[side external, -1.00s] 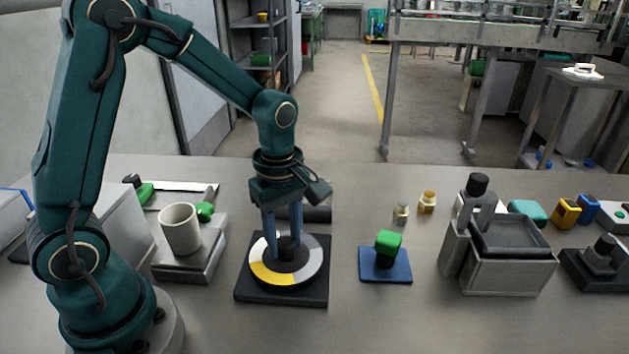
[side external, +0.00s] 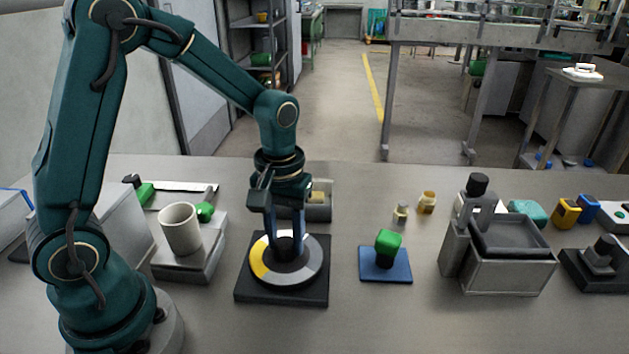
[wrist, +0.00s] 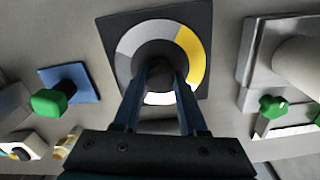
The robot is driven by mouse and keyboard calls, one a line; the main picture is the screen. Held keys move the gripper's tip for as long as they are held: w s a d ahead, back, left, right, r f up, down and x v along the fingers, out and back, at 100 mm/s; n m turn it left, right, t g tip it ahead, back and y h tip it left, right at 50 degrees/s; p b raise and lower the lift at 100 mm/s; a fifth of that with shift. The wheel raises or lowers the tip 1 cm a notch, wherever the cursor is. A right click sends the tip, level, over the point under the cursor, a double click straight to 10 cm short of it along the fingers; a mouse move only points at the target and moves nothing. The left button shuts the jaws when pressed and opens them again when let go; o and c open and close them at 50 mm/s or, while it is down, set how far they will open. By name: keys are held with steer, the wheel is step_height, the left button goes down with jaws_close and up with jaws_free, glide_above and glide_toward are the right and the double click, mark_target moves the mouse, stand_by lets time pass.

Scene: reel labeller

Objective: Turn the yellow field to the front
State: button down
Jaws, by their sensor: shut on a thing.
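A round dial (side external: 312,262) with yellow, white and grey fields sits on a dark square plate (side external: 283,295). Its yellow field (side external: 258,262) lies on the left side in the side view. In the wrist view the yellow field (wrist: 193,52) is on the right of the ring, with a white field (wrist: 158,98) nearest my gripper. My gripper (side external: 287,246) points down over the dial's centre and is shut on the dark knob there. The knob (wrist: 166,72) shows between the fingers in the wrist view, partly hidden by them.
A cup (side external: 180,230) on a grey stand is left of the dial. A blue plate (side external: 372,274) with a green-topped knob is to the right, with bare table between. A grey box-like device (side external: 505,270) stands farther right. A small grey holder (side external: 321,210) is just behind my gripper.

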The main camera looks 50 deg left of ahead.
steer(key=m, duration=0.4)
steer(key=shift+m, duration=0.4)
steer(key=m, duration=1)
steer(key=shift+d+m, duration=0.1)
steer(key=shift+m, duration=0.3)
steer(key=m, duration=0.4)
steer(key=shift+m, duration=0.3)
steer(key=shift+c, duration=2.2)
jaws_free()
steer(key=shift+r, duration=0.1)
